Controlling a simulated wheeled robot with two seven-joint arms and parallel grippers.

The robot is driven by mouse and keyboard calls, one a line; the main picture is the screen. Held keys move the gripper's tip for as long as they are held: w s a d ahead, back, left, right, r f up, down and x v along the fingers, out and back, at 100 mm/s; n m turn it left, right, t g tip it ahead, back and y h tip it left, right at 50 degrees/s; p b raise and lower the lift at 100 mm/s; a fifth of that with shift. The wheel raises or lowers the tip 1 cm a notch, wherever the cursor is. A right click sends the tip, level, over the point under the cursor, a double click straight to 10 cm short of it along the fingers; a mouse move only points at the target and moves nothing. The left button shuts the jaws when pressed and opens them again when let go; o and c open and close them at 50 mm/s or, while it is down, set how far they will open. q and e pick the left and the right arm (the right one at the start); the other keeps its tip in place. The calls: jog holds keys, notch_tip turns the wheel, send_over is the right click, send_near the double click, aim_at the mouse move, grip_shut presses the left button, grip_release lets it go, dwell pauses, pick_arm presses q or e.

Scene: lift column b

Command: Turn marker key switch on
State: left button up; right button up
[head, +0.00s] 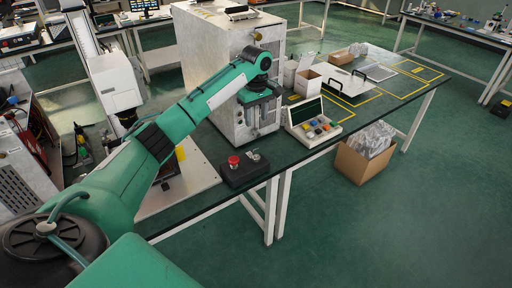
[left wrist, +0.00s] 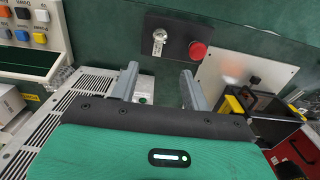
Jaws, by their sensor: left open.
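A black control box (head: 243,174) with a red push button (head: 233,161) and a silver key switch (head: 254,155) sits near the front edge of the green table. In the left wrist view the key switch (left wrist: 159,38) is left of the red button (left wrist: 197,50) on the box's dark plate (left wrist: 178,42), and a small light tag shows on it. My left gripper (head: 262,126) is above and behind the box, in front of the grey cabinet. In the left wrist view its two fingers (left wrist: 158,84) are apart with nothing between them. My right gripper is not in view.
A panel with coloured buttons (head: 318,124) stands right of the box. The large cabinet (head: 220,60) is behind my gripper. White boxes (head: 306,80) stand farther back. A cardboard box (head: 364,158) is on the floor.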

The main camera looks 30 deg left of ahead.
pick_arm(q)
jog(key=p, duration=0.1)
send_over(256, 153)
notch_tip(256, 153, down, 9)
jog(key=shift+w+a+r, duration=0.1)
jog(key=shift+a, duration=0.05)
notch_tip(256, 153, down, 4)
jog(key=shift+r, duration=0.1)
jog(key=shift+f, duration=0.45)
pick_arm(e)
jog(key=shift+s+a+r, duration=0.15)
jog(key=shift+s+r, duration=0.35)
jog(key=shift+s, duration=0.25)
pick_arm(q)
jog(key=shift+p, duration=0.35)
jog(key=c, duration=1)
